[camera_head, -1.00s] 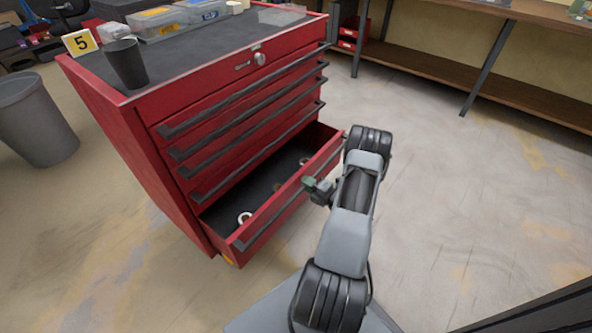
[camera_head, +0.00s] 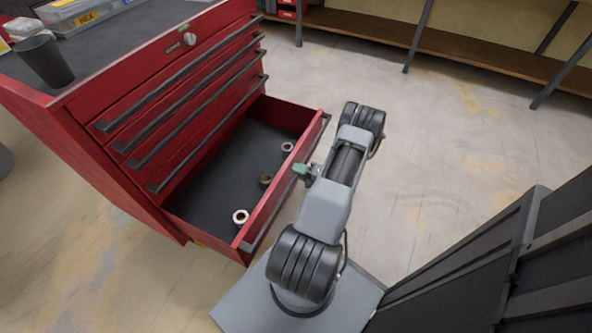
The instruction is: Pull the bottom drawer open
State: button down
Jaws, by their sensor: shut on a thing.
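The red tool cabinet (camera_head: 105,150) stands at the left with its upper drawers shut. The bottom drawer (camera_head: 215,190) is pulled well out, and its dark floor shows with several ring-like parts in it, such as a white ring (camera_head: 240,216). The drawer's dark handle bar (camera_head: 275,212) runs along its front. My gripper (camera_head: 303,171) is at the middle of the drawer front, shut on the handle. My arm partly hides the fingers and part of the handle.
A dark cup (camera_head: 44,62) and clear bins (camera_head: 75,12) stand on the cabinet top. A workbench with a wooden lower shelf (camera_head: 440,60) runs along the back. The floor (camera_head: 440,150) right of the drawer is clear.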

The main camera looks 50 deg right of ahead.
jog(key=c, duration=1.1)
grip_release()
jog(key=shift+w, duration=0.1)
jog(key=shift+o, duration=0.2)
jog(key=p+v, duration=0.2)
jog(key=v, duration=1.1)
jog(key=shift+s, duration=0.4)
jog(key=shift+d, duration=0.1)
